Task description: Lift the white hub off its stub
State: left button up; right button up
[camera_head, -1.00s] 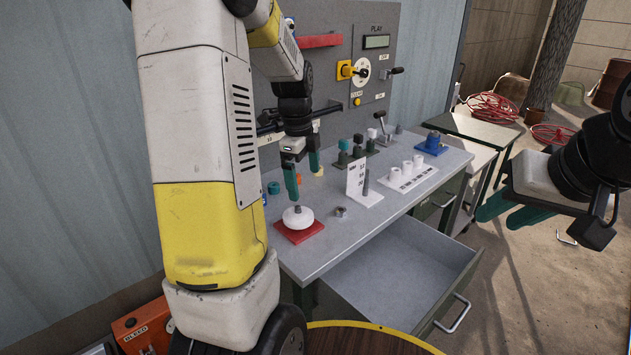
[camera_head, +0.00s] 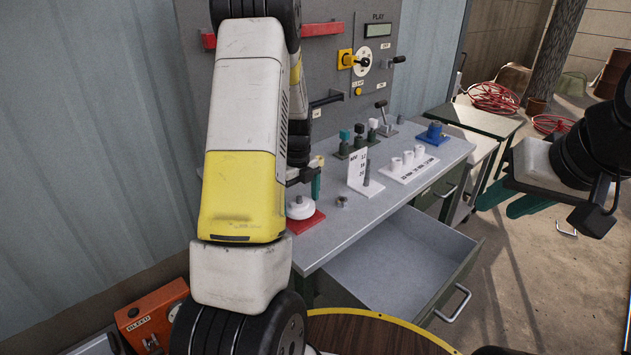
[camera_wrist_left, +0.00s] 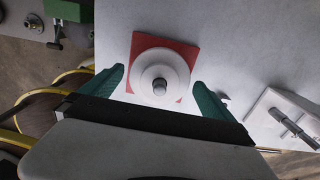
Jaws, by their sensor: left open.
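The white hub (camera_head: 299,209) is a round disc on a red square plate (camera_head: 314,220) at the bench's near left corner. In the left wrist view the hub (camera_wrist_left: 147,73) surrounds the grey stub (camera_wrist_left: 160,87) at its centre, and the red plate (camera_wrist_left: 145,42) shows beneath. My left gripper (camera_wrist_left: 158,79) is open, with one teal finger on each side of the hub; I cannot tell whether they touch it. In the head view my left arm hides most of that gripper. My right gripper (camera_head: 497,206) is open and empty, off the bench's right side.
A white stand with a label (camera_head: 358,170) and peg is right of the hub, with a small nut (camera_head: 342,201) between. White cylinders on a tray (camera_head: 407,167) and a blue fixture (camera_head: 434,138) stand farther right. An open drawer (camera_head: 400,260) projects from the bench front.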

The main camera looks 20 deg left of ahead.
pick_arm(q)
jog(key=shift+f, duration=0.1)
jog(key=c, duration=1.9)
jog(key=o, duration=1.2)
jog(key=c, duration=0.9)
jog(key=shift+r, duration=3.05)
